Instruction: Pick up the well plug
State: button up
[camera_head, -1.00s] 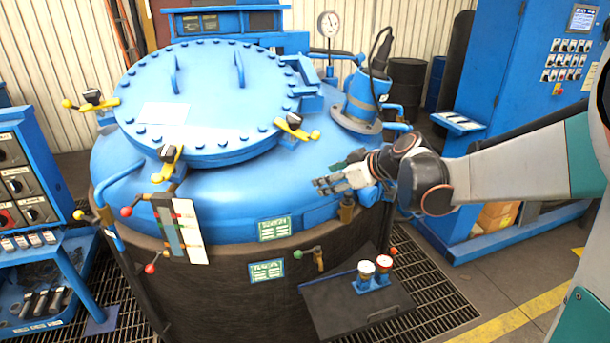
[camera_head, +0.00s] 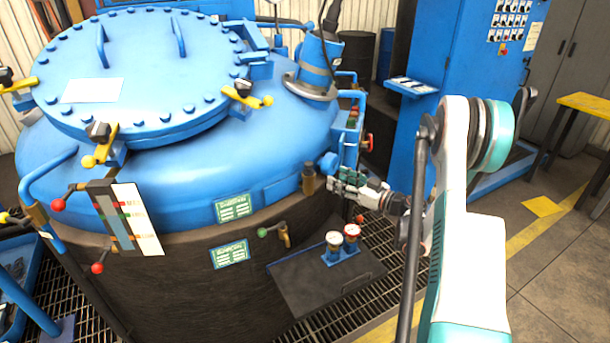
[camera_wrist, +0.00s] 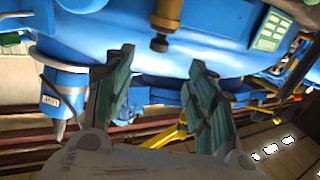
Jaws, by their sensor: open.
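A small brass-coloured fitting (camera_head: 308,179), which looks like the well plug, stands upright at the right rim of the blue furnace vessel (camera_head: 190,165). In the wrist view, which looks upside down, the brass fitting (camera_wrist: 161,25) hangs at the top centre, beyond the fingertips. My gripper (camera_head: 338,183) is just right of the fitting in the head view, apart from it. The wrist view shows my gripper (camera_wrist: 163,60) with its two green-grey fingers spread and nothing between them.
A dark shelf (camera_head: 330,285) with two small gauges juts out below my gripper. A blue valve pipe with a red handwheel (camera_head: 369,142) stands close behind it. A green-knobbed brass valve (camera_head: 280,234) is on the vessel's side. A blue cabinet (camera_head: 450,60) stands behind.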

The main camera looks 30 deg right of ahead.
aim_at(310, 169)
jog(key=b+x, duration=0.3)
jog(key=x, duration=0.9)
jog(key=shift+w+a+f+b, duration=0.15)
jog(key=shift+w+a+b, duration=0.05)
jog(key=shift+w+b, duration=0.2)
jog(key=shift+w+a, duration=0.15)
jog(key=shift+w, duration=0.2)
jog(key=c, duration=0.9)
